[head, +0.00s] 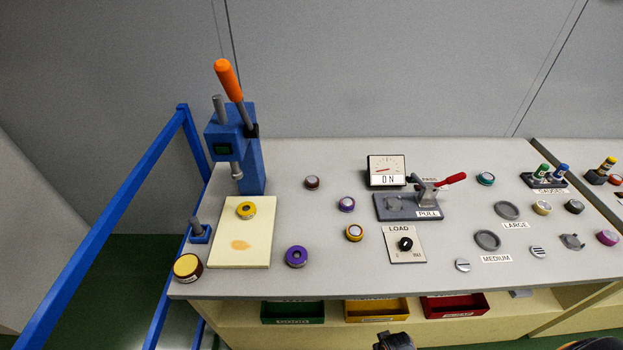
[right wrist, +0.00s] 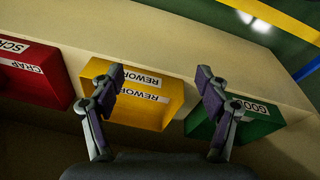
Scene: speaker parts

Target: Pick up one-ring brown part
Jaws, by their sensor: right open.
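A small dark brown-red round part (head: 312,182) stands on the grey bench top, right of the blue press. It is too small in the head view to count its rings. My right gripper (right wrist: 161,76) is open and empty in the right wrist view. Its fingers stand in front of the yellow bin under the bench, away from the brown part. A dark piece of my arm shows at the bottom edge of the head view. My left gripper is not in view.
A blue press (head: 250,150) with an orange-knobbed lever stands at the left. A clamp fixture (head: 408,205) is to the right. Green, yellow (head: 376,308) and red bins sit below the bench's front edge.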

